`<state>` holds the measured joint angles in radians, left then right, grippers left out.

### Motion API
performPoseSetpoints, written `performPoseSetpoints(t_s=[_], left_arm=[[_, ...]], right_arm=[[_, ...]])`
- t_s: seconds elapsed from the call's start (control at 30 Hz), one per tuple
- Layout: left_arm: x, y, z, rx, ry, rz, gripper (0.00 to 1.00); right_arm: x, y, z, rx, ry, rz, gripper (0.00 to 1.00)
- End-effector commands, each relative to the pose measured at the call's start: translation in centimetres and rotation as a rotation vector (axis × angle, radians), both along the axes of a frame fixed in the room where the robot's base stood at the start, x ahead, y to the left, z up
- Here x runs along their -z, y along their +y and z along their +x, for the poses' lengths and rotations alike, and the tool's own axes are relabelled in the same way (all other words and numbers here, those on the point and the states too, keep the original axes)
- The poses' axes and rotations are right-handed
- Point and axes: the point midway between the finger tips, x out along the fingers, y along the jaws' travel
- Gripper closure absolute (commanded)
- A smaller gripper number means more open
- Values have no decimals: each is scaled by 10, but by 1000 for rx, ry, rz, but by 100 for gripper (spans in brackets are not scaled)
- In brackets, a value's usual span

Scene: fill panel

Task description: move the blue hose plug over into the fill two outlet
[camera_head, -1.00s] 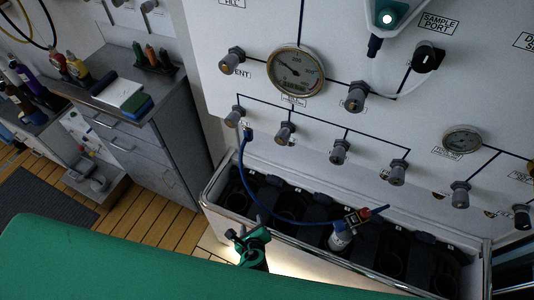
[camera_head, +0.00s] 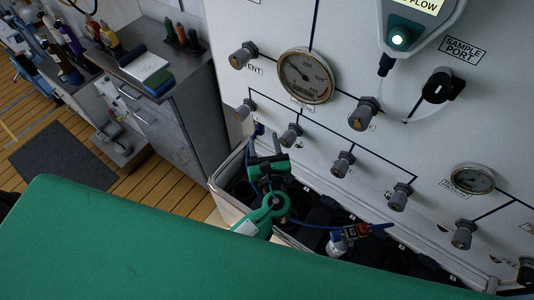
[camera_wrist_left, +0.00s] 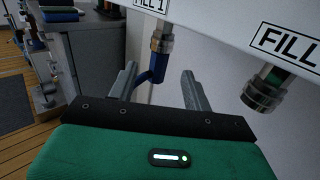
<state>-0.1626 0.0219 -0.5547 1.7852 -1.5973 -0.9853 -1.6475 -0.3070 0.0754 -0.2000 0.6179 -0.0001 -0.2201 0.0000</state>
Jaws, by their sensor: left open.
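The blue hose plug (camera_wrist_left: 152,72) is at the underside of the metal fill one outlet (camera_wrist_left: 162,42), apparently seated in it. In the head view the plug (camera_head: 259,129) shows as a small blue piece above my gripper. My left gripper (camera_head: 264,146) is open just below it. In the left wrist view my two fingers (camera_wrist_left: 158,78) stand apart, one on each side of the plug, and are not closed on it. The fill two outlet (camera_wrist_left: 265,92) is to the right, a metal collar pointing down, with nothing in it. My right gripper is not in view.
The blue hose runs down behind my gripper to a small bottle (camera_head: 338,244) with a red valve in the metal-rimmed trough (camera_head: 228,200). A gauge (camera_head: 306,76) and several grey knobs stick out of the white panel. A grey cabinet (camera_head: 180,110) stands left.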

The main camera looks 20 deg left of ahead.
Motion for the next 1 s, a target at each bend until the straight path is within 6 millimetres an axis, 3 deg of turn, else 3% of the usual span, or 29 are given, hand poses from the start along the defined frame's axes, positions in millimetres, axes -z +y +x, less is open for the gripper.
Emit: performPoseSetpoints(t_s=[0.1, 0.33, 0.8, 1.0], left_arm=[[-3, 11, 22, -1, -1, 3, 50], [-1, 25, 53, -1, 0, 1, 50], [1, 30, 65, 1, 1, -2, 50], [1, 30, 65, 0, 1, -2, 87]], right_arm=[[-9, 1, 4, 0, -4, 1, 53], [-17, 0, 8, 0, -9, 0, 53], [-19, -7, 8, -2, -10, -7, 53], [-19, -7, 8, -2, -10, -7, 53]])
